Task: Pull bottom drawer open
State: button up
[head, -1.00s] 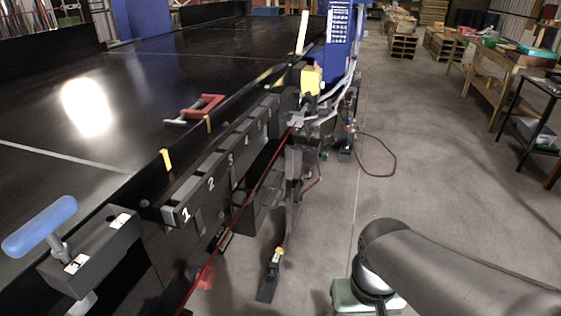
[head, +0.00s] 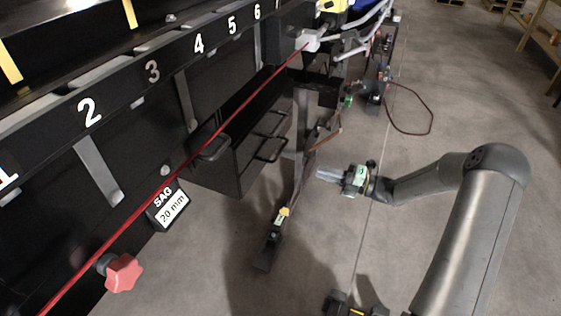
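A black drawer unit (head: 225,178) hangs under the side of the conveyor, left of centre in the head view. Dark bar handles show on it: one at the left (head: 213,148), a lower right one (head: 270,151) and an upper right one (head: 281,122). The edges between drawers are too dark to tell which handle is the bottom drawer's. My gripper (head: 322,173) is right of the unit, pointing left, apart from the handles and with nothing seen in it. Its pale fingers overlap from this side, so their opening cannot be told.
A red cord (head: 165,190) runs slantwise in front of the unit. A support leg with a foot (head: 268,250) stands on the floor between the unit and my gripper.

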jog(key=w+d+f+m+t, duration=0.2)
jog(key=m, duration=0.1)
jog(key=b, duration=0.2)
send_near(281, 149)
jog(key=shift+y, duration=0.3)
jog(key=x, duration=0.6)
jog(key=f+x, duration=0.1)
jog(key=x, duration=0.3)
grip_shut()
